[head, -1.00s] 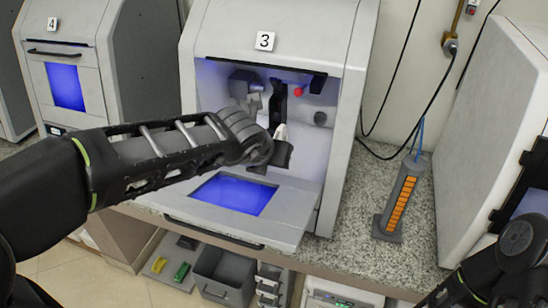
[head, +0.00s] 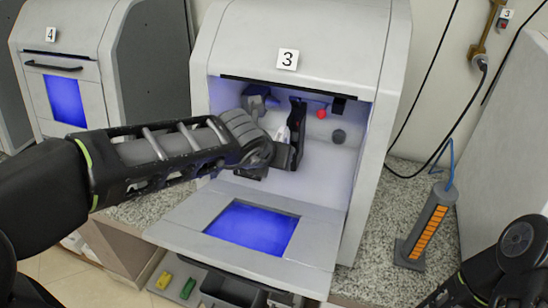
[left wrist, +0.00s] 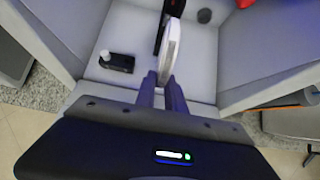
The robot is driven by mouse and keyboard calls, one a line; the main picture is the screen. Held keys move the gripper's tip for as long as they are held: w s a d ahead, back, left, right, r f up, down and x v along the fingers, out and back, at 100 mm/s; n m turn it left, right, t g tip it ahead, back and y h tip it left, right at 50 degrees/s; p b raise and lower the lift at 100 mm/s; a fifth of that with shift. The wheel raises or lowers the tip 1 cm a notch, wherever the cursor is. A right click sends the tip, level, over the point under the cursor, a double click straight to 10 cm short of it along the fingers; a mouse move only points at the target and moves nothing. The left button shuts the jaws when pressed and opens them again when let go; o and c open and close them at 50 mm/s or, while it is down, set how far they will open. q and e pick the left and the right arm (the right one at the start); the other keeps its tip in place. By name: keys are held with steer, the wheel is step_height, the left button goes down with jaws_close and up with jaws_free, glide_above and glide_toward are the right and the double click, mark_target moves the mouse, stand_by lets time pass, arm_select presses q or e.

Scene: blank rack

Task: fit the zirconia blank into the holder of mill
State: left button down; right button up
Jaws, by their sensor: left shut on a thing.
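The zirconia blank (left wrist: 172,48) is a white disc seen nearly edge-on in the left wrist view. My left gripper (left wrist: 168,88) is shut on its near edge. In the head view only a small white part of the blank (head: 282,133) shows beside my gripper (head: 278,155). The open mill marked 3 (head: 300,45) has a dark upright holder (head: 297,122) in its chamber. The blank is right beside the holder; I cannot tell whether it is seated in it. The holder (left wrist: 160,32) is partly hidden behind the blank in the wrist view. My right gripper is not visible.
The mill's door (head: 185,222) is folded down in front. A dark block (left wrist: 117,62) lies on the chamber floor, left of the blank. A red knob (head: 321,114) is on the back wall. An orange-striped tower (head: 425,236) stands on the counter at right.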

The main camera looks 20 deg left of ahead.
arm_select(q)
steer(key=shift+w+d+f+b, duration=0.1)
steer(key=shift+w+f+b, duration=0.2)
steer(key=shift+w+b, duration=0.25)
steer(key=shift+w+d+f+b, duration=0.1)
steer(key=shift+w+f+b, duration=0.25)
steer(key=shift+w, duration=0.3)
steer(key=shift+w+f+b, duration=0.2)
steer(key=shift+w+b, duration=0.5)
steer(key=shift+w, duration=0.85)
steer(key=shift+r+p, duration=0.1)
steer(key=shift+p, duration=0.3)
steer(key=shift+p, duration=0.45)
steer(key=shift+p, duration=0.35)
steer(key=shift+w+f, duration=0.2)
steer(key=shift+w, duration=0.3)
steer(key=shift+w+f, duration=0.15)
steer(key=shift+w, duration=0.3)
